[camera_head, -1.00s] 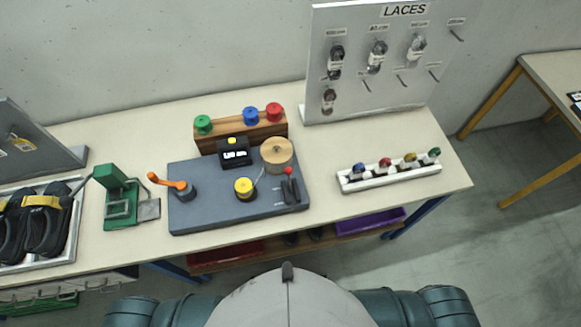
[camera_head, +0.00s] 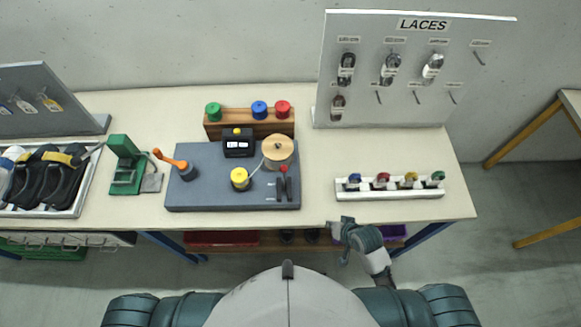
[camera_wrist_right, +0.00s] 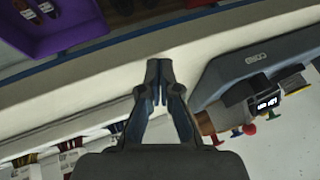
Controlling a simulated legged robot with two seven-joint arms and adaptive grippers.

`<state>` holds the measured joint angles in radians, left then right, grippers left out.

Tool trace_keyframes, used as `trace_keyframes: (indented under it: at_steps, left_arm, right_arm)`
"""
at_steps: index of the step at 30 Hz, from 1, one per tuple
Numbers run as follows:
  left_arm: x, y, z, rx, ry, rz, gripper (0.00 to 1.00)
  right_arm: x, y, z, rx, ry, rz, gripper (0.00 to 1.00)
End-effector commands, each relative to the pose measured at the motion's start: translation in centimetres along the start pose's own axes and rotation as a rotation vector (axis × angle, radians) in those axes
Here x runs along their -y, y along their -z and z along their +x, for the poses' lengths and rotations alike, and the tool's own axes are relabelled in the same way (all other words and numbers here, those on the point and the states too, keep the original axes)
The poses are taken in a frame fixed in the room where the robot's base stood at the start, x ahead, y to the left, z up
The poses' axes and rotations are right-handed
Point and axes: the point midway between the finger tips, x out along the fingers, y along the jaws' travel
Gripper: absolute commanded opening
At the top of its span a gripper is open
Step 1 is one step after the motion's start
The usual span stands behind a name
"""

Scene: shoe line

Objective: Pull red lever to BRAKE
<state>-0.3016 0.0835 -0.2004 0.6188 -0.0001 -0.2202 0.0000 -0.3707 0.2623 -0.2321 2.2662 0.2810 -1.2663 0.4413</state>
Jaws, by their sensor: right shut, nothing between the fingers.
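The red lever (camera_head: 283,169) has a red knob and stands at the right end of the grey base plate (camera_head: 220,200) in the head view. Dark slotted parts and small labels lie at its foot; the lettering is too small to read. My right gripper (camera_head: 334,229) is at the table's front edge, to the right of and nearer than the lever, apart from it. In the wrist view my right gripper (camera_wrist_right: 158,72) is shut and empty. Part of the grey plate (camera_wrist_right: 262,62) shows there at the right. My left gripper is out of view.
On the plate are a yellow knob (camera_head: 240,178), an orange-handled crank (camera_head: 170,159), a black display box (camera_head: 238,143) and a wooden spool (camera_head: 278,149). A white rack (camera_head: 390,193) stands right. The tabletop between plate and rack is clear. A purple bin (camera_wrist_right: 72,24) sits below.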

Motion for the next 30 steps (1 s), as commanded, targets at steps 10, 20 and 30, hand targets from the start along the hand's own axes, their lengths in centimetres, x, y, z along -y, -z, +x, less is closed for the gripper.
trace_keyframes:
  at_steps: [10, 20, 30]
  left_arm:
    - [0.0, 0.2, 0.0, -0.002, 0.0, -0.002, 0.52]
    - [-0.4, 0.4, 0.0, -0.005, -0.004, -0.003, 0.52]
    - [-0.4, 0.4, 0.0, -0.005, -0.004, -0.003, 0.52]
  right_arm:
    - [6.5, 9.9, 0.9, -0.01, 0.411, 0.577, 0.0]
    - [7.9, 16.7, -0.7, 0.124, 0.622, 1.085, 0.0]
    - [7.8, 17.2, -0.8, 0.139, 0.636, 1.131, 0.0]
